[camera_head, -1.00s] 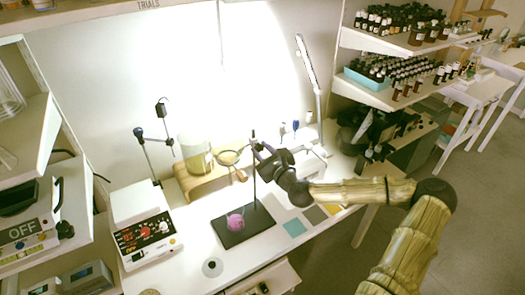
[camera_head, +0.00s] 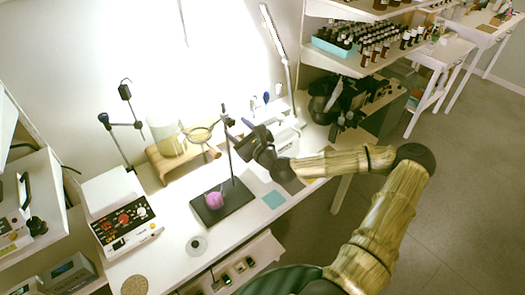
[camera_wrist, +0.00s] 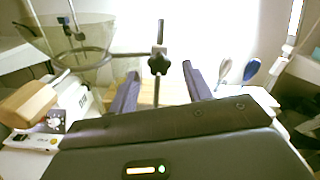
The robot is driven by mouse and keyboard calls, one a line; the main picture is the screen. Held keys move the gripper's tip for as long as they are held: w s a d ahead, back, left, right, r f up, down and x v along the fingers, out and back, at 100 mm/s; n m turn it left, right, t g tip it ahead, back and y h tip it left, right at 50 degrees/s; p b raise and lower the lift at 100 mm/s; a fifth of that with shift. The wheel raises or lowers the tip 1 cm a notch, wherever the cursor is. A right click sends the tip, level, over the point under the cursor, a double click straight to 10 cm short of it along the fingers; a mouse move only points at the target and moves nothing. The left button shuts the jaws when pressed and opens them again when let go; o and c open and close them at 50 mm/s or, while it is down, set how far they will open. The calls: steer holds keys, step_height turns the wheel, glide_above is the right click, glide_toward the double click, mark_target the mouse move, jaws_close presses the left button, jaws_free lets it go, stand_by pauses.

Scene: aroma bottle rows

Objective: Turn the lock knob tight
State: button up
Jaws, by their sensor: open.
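The lock knob (camera_wrist: 159,62) is a black star-shaped knob on the dark upright rod of the stand. In the wrist view it shows between and just beyond the fingertips of my gripper (camera_wrist: 160,76). The two dark fingers are apart, one on each side of it, and I see no contact. In the head view my gripper (camera_head: 241,131) is beside the upper part of the stand rod (camera_head: 230,160); the knob is too small to make out clearly there. The rod rises from a black base plate (camera_head: 238,196). A ring holder (camera_head: 200,134) reaches left from the rod.
A pink round object (camera_head: 214,200) is at the black base plate. A clear glass vessel (camera_wrist: 90,70) stands left of the fingers in the wrist view. A white device with a red display (camera_head: 125,220) is at left. A teal square (camera_head: 274,199) lies on the bench at right.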

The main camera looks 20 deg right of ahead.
steer(key=p+v, duration=0.9)
steer(key=v, duration=0.5)
steer(key=shift+s+p, duration=0.25)
steer(key=shift+p, duration=0.05)
stand_by(0.5)
steer(key=shift+d, duration=0.1)
